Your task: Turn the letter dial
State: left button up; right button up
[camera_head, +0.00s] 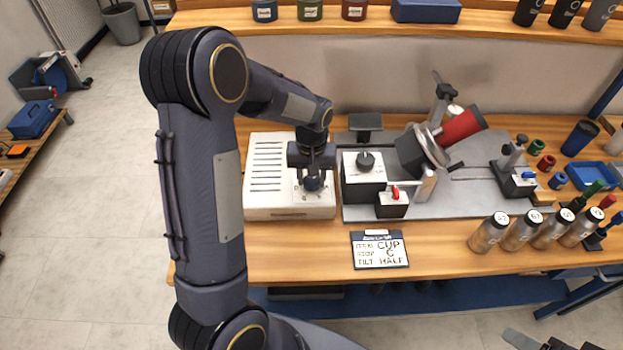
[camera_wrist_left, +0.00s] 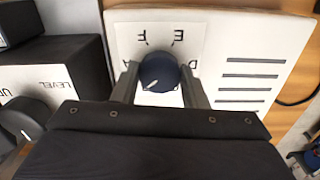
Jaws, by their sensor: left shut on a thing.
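The letter dial is a dark blue round knob (camera_wrist_left: 158,72) with a white pointer line, on a white box (camera_head: 268,206). In the left wrist view, letters around it appear upside down; E and F show at the far side, and others are partly covered by the fingers. The pointer line aims to the lower left there, toward my gripper's body. My left gripper (camera_wrist_left: 158,88) has one finger on each side of the knob and is shut on it. In the head view the left gripper (camera_head: 312,182) covers most of the dial. A dark part at the bottom right edge (camera_head: 553,344) looks like my right gripper, mostly cut off.
A tilted fixture holds a red cup (camera_head: 461,126). Several steel bottles (camera_head: 489,233) stand at the right.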

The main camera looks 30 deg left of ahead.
pick_arm(q)
jog(key=n, duration=0.3)
jog(key=shift+n, duration=0.4)
jog(key=n, duration=0.3)
jog(key=shift+r, duration=0.1)
jog(key=n+p, duration=0.1)
jog(key=n, duration=0.4)
jog(key=shift+n+p, duration=1)
jog(key=shift+n, duration=0.9)
jog(key=o, duration=1)
jog(key=shift+c, duration=0.2)
